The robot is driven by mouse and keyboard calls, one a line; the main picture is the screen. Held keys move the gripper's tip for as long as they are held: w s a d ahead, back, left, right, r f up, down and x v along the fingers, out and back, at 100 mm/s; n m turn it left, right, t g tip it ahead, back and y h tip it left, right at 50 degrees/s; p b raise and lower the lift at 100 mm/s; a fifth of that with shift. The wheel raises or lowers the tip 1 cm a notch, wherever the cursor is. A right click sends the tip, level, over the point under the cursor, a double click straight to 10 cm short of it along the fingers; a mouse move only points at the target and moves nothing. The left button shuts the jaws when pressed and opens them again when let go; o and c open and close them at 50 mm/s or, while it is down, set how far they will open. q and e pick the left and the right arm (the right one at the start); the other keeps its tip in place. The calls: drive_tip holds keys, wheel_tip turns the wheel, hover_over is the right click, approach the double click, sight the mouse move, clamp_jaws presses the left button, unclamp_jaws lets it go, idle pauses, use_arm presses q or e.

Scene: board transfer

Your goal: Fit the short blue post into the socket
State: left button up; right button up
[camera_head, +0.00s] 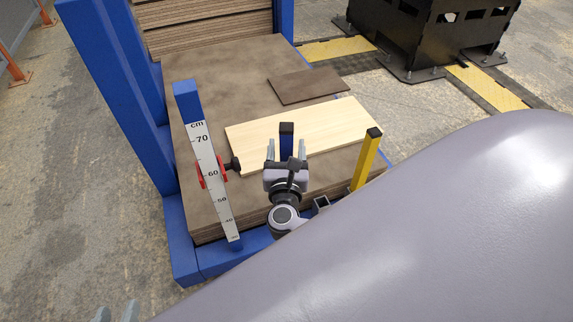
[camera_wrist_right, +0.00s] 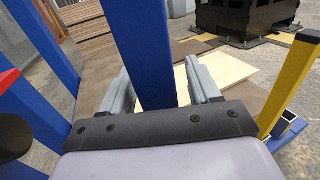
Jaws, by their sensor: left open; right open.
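The short blue post (camera_head: 286,142) stands between the two fingers of my right gripper (camera_head: 286,149). In the right wrist view the blue post (camera_wrist_right: 143,50) rises between the open fingers (camera_wrist_right: 165,88), with a gap to the right finger. Its lower end is hidden by the gripper. The square, dark-rimmed socket (camera_head: 321,203) is empty, on the near edge just right of my right gripper; it also shows in the wrist view (camera_wrist_right: 287,127). My left gripper (camera_head: 118,312) shows only its fingertips at the bottom left edge, apart and empty.
A yellow post (camera_head: 367,160) stands beside the socket. A tall blue post with a cm scale (camera_head: 208,165) and a red clamp with black knob (camera_head: 223,168) stand left. A pale board (camera_head: 330,130) and a brown board (camera_head: 307,85) lie on the stack (camera_head: 215,75).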

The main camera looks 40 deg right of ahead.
clamp_jaws()
drive_tip(key=shift+r, duration=0.2)
